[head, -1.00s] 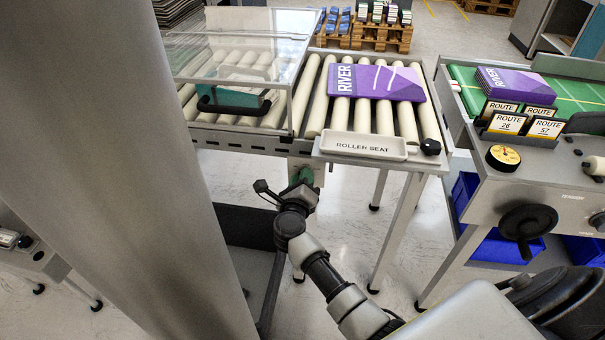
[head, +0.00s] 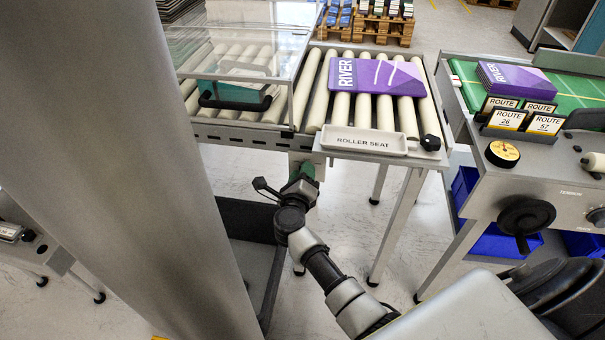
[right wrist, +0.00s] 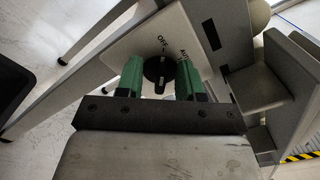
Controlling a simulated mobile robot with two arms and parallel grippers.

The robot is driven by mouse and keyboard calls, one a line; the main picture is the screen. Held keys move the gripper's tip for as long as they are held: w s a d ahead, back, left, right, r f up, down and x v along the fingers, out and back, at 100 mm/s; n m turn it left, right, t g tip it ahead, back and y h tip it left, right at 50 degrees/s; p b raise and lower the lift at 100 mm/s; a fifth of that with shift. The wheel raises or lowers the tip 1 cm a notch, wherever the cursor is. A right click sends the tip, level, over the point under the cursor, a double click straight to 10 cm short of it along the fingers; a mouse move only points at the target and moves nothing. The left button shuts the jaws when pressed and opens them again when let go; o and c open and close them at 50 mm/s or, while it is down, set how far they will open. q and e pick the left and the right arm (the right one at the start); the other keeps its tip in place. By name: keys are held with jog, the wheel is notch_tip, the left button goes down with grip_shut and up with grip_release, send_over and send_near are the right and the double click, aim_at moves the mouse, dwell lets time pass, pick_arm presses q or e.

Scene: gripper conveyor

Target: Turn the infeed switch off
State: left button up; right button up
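The infeed switch (right wrist: 158,69) is a round black knob on a light plate under the roller conveyor, seen in the right wrist view. The word OFF stands at its top edge; a second label to the right is partly covered by a finger. A pale mark on the knob faces roughly towards OFF. My right gripper (right wrist: 160,80) has its green fingers apart, one on each side of the knob; I cannot tell whether they touch it. In the head view my right gripper (head: 303,175) is below the conveyor's front rail, and the knob is hidden. My left gripper is not in view.
The roller conveyor (head: 312,95) carries a purple RIVER pack (head: 378,77) and a clear guard (head: 245,50). A ROLLER SEAT tray (head: 363,143) and black knob (head: 430,142) sit on its front edge. A green-belt machine (head: 575,92) stands right.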

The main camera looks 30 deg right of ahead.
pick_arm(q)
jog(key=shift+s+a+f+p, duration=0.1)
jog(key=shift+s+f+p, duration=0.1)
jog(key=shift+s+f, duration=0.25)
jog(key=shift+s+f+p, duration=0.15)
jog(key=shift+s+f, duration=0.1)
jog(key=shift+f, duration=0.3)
pick_arm(e)
jog(key=v, duration=1)
jog(key=shift+s+a, duration=0.25)
jog(key=shift+s, duration=0.05)
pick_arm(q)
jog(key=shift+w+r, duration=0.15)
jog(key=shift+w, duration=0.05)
